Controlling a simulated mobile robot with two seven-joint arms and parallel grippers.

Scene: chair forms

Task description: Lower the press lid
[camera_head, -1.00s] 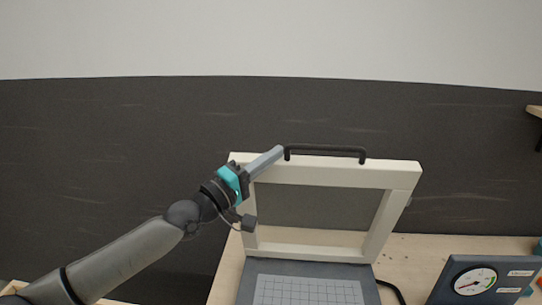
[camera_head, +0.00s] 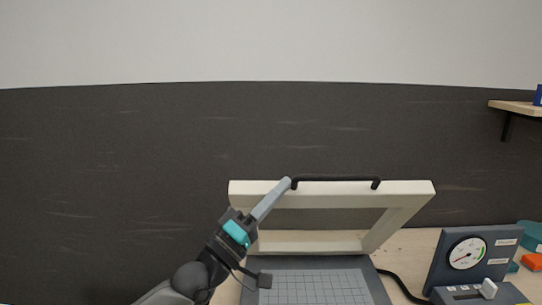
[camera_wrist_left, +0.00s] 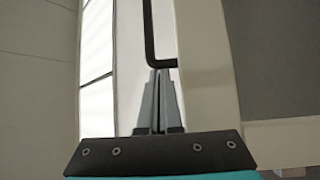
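The press lid (camera_head: 332,194) is a cream frame with a dark middle, tilted up over the grey press base (camera_head: 256,265). Its black handle (camera_head: 335,179) runs along the top edge and also shows in the left wrist view (camera_wrist_left: 147,30). My left gripper (camera_head: 288,183) has its grey fingers at the left end of the handle. In the left wrist view its fingers (camera_wrist_left: 160,75) are together, right by the handle's bent end, with nothing seen between them. Whether they touch the handle or the frame is hard to tell. My right gripper is not in view.
A dark gauge panel (camera_head: 440,262) stands on the wooden table (camera_head: 408,244) at right, with a control box (camera_head: 460,296) in front. A black cable (camera_head: 398,284) runs between press and panel. Teal and orange things lie far right. A shelf (camera_head: 510,106) hangs above.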

